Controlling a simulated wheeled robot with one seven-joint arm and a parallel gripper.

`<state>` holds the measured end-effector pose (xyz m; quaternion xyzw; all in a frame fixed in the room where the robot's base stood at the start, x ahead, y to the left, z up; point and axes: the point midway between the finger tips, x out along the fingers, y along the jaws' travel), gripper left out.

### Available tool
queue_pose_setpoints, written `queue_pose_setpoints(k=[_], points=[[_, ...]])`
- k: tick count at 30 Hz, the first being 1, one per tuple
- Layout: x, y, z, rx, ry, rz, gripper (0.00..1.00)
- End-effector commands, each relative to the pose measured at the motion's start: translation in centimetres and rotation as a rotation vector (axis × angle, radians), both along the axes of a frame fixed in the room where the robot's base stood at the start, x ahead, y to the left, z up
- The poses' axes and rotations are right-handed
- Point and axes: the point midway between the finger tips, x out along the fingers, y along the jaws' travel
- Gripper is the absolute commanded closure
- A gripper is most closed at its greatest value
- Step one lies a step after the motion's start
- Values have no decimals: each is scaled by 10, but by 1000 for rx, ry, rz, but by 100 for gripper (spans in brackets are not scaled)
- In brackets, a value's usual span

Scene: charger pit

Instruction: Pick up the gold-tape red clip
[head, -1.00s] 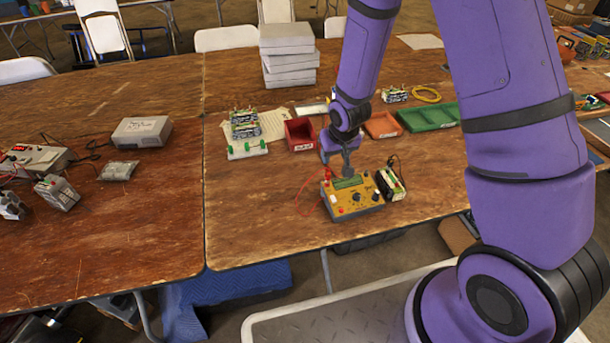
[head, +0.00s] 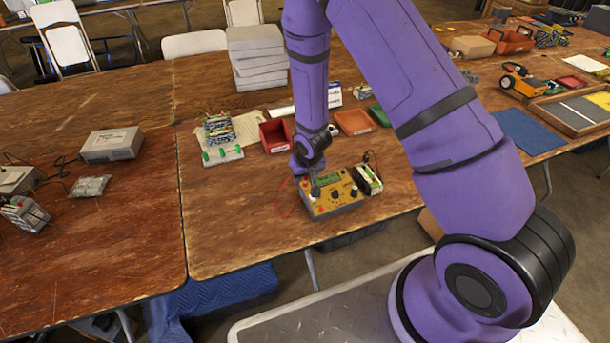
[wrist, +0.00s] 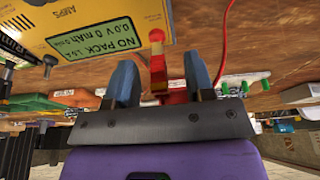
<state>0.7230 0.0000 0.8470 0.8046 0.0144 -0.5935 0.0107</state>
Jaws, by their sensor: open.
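The red clip with a gold band (wrist: 158,68) shows in the wrist view, between the two blue-grey fingers of my gripper (wrist: 161,77). The fingers are open, with a gap visible on each side of the clip. The clip is beside the edge of the yellow charger (wrist: 100,28), whose screen reads "NO PACK". In the head view my gripper (head: 312,190) is low over the left part of the charger (head: 335,203). My arm and gripper hide the clip there.
A battery pack (head: 367,179) stands just right of the charger. Red (head: 275,136), orange (head: 354,122) and green bins stand behind, with a white board with green parts (head: 222,155) at left. A red wire (wrist: 223,45) runs near the clip.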

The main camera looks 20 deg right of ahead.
Motion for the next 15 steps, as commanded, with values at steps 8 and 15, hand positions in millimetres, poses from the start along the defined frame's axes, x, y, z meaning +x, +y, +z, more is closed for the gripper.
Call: queue_pose_setpoints(k=[8,15], points=[[3,0,-9,0,0,0,51],[3,0,-9,0,0,0,81]])
